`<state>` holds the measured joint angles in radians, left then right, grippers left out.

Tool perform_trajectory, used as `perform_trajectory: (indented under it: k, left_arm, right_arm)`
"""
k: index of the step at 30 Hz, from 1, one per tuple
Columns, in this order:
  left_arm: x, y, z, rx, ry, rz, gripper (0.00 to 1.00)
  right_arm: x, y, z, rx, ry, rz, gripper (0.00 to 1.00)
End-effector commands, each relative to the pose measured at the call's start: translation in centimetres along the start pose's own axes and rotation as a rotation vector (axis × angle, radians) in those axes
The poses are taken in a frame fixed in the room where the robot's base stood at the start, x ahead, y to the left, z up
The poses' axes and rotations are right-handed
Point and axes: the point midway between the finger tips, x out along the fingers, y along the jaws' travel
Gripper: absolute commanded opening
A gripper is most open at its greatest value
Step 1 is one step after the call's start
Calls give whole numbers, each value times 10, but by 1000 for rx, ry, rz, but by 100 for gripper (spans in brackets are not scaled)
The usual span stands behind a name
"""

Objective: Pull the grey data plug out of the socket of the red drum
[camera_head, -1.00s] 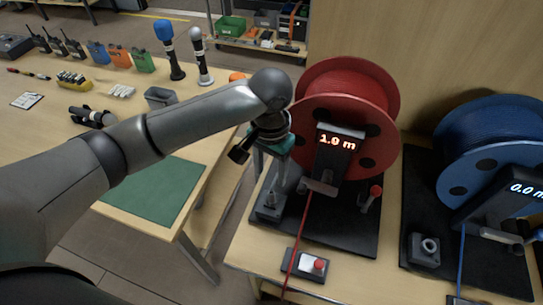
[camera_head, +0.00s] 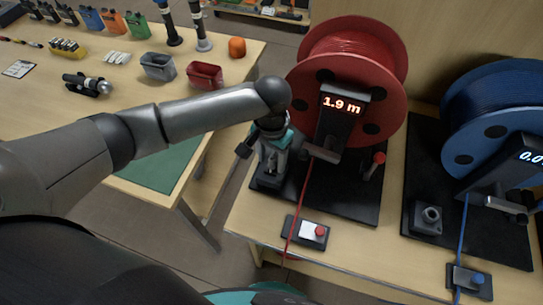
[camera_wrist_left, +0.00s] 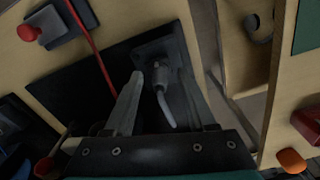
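The red drum (camera_head: 391,95) stands on a black base plate on the table, with a lit display (camera_head: 342,101) that seems to read 1.9 m. My left gripper (camera_head: 268,172) points down at the socket block at the left of that base. In the left wrist view the grey data plug (camera_wrist_left: 160,78) sits in its socket (camera_wrist_left: 155,46), with a grey cable bending away from it. My left gripper (camera_wrist_left: 160,92) is open, with its fingers on either side of the plug; a gap shows beside the plug. In the head view the gripper mostly hides the plug. My right gripper is out of view.
The blue drum (camera_head: 482,160) stands to the right. Grey (camera_head: 158,67) and red (camera_head: 204,76) bins stand on the left table. A floor gap separates the tables.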

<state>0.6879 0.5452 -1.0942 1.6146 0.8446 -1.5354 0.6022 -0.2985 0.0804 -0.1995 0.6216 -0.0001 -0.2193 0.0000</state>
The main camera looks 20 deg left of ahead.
Motion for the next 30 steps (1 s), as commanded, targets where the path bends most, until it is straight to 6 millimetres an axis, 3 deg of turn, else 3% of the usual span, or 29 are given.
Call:
perform_trajectory:
  k: [2, 14, 22, 23, 28, 30]
  left_arm:
    - [0, 0, 0, 0, 0, 0, 46]
    - [0, 0, 0, 0, 0, 0, 1]
    - [0, 0, 0, 0, 0, 0, 0]
    - [0, 0, 0, 0, 0, 0, 20]
    - [0, 0, 0, 0, 0, 0, 1]
    - [0, 0, 0, 0, 0, 0, 0]
  right_arm:
    - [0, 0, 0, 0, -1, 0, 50]
    - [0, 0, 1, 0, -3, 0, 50]
    - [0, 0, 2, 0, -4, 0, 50]
    - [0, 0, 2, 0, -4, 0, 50]
    - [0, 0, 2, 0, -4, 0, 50]
    - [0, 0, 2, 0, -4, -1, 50]
